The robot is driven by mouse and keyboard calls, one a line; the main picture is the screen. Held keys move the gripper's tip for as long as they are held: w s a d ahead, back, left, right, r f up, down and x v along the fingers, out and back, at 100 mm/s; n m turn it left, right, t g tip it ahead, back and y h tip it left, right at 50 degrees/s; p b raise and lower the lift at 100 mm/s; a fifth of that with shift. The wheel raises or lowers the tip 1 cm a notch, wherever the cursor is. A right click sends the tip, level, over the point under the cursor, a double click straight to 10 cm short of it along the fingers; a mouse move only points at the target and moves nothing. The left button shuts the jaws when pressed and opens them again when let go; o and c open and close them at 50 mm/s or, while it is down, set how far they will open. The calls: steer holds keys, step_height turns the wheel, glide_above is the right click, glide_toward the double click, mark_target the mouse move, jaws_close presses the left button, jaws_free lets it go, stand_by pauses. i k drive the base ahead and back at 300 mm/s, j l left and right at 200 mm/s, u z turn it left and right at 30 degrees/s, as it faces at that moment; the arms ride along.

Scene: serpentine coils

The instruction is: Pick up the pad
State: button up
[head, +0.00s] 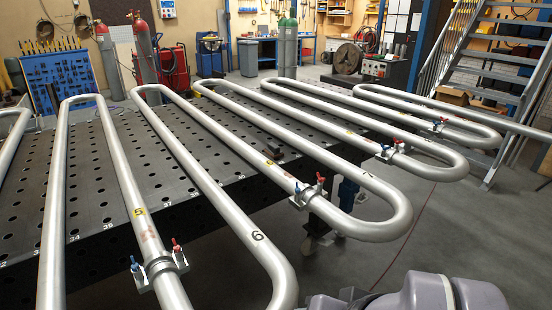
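No thing stands out clearly as the pad. A small dark block (262,150) lies on the perforated steel table (95,200) between two runs of the silver serpentine pipe (190,150). It is dark on dark and too small to tell whether it is the pad. A grey-lavender part of my own arm shows at the bottom right, over the floor in front of the coils. My gripper is not in view.
Pipe bends overhang the table's front edge. Clamps with red and blue handles (162,268) (308,190) (390,150) grip the pipe. A metal staircase (500,70) stands at right. Gas cylinders (288,45) stand behind. The grey floor (440,230) at right is clear.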

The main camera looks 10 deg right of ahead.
mark_target(274, 150)
steer(key=i+l+u, duration=0.35)
steer(key=l, duration=0.3)
steer(key=i+l+u, duration=0.15)
steer(key=l+u, duration=0.2)
steer(key=l, duration=0.35)
steer(key=i+l+u, duration=0.15)
steer(key=l+u, duration=0.2)
steer(key=l, duration=0.4)
steer(key=l+u, duration=0.35)
steer(key=l, duration=0.4)
